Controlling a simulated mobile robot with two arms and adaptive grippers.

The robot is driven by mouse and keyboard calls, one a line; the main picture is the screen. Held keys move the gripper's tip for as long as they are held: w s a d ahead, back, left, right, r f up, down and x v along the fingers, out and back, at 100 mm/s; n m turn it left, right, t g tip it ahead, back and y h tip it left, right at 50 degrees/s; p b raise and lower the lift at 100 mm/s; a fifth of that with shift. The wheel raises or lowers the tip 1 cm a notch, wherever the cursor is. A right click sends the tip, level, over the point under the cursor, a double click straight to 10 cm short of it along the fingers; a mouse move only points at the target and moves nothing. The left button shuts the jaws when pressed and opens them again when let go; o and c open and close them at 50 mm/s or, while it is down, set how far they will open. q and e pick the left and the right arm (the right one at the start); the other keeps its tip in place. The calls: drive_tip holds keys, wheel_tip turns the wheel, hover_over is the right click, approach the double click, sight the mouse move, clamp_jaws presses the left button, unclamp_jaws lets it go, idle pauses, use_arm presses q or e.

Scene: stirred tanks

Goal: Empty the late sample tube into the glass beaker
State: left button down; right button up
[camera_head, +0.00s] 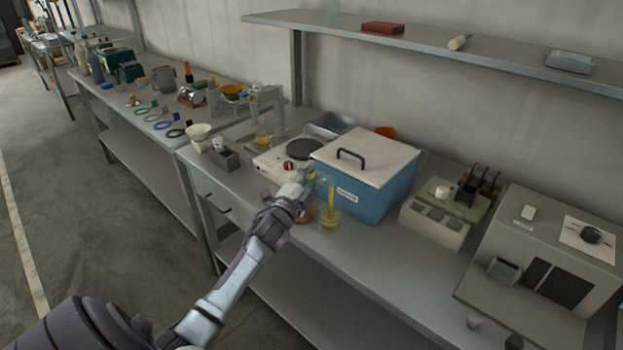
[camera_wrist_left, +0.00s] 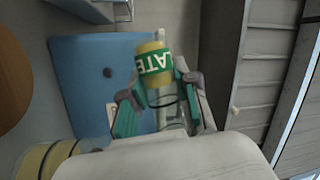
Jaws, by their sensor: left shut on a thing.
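The late sample tube (camera_wrist_left: 154,64) has a green band with white lettering reading "LATE" and yellow showing at both sides of the band. My left gripper (camera_wrist_left: 158,101) is shut on it in the left wrist view. In the head view my left gripper (camera_head: 313,183) is just above and left of the glass beaker (camera_head: 329,222), near the blue box. The beaker stands on the bench with yellow liquid in it. A yellow strip shows above the beaker; I cannot tell whether it is tube or liquid. My right gripper is not in view.
A blue box with a pale lid (camera_head: 366,170) stands right behind the beaker. A hotplate (camera_head: 288,160) is to the left, and a tube rack block (camera_head: 435,222) to the right. The bench's front edge is close to the beaker. Bare bench lies right of the beaker.

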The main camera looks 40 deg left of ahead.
use_arm(q)
drive_tip(key=shift+f+m+b, duration=0.15)
drive_tip(key=shift+m+b, duration=0.25)
drive_tip(key=shift+b, duration=0.2)
drive_tip(key=shift+d+r+m+t+h+b, duration=0.1)
drive_tip(key=shift+r+m+t+h+b, duration=0.45)
drive_tip(key=shift+m+b, duration=0.45)
drive_tip(key=shift+d+r+m+t+h+b, duration=0.1)
drive_tip(key=shift+r+m+t+h+b, duration=0.25)
drive_tip(key=shift+r+m+b, duration=0.5)
drive_tip(key=shift+s+d+r+m+t+b, duration=0.1)
drive_tip(key=shift+r+m+t+b, duration=0.15)
drive_tip(key=shift+m, duration=0.35)
drive_tip(key=shift+r+m+t+b, duration=0.15)
drive_tip(key=shift+m+b, duration=0.2)
drive_tip(key=shift+m, duration=0.2)
